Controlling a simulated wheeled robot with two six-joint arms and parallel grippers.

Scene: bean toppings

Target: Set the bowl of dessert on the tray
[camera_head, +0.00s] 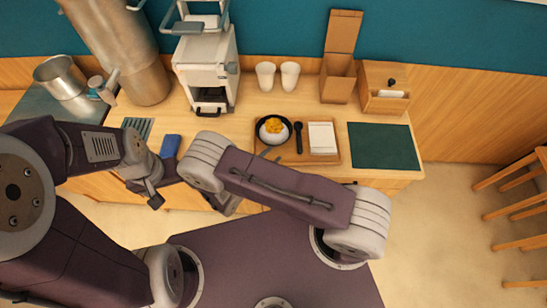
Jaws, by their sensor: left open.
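The bowl of dessert (273,131) is a dark bowl with a white filling and a yellow-orange topping. It sits upright on the left part of the wooden tray (314,161), beside a dark spoon (298,137) and a white card or napkin (322,138). My left gripper (156,194) is open and empty in front of the counter, well to the left of the tray. My right arm's folded links pass in front of the counter edge below the tray. My right gripper is mostly hidden behind them, and its jaws cannot be made out. No gripper visibly touches the bowl.
Two white cups (277,77) and an open wooden box (338,79) stand behind the tray. A wooden container (385,88) and a dark green mat (383,146) are at right. A white machine (206,70), blue object (170,146) and metal pot (60,78) are at left.

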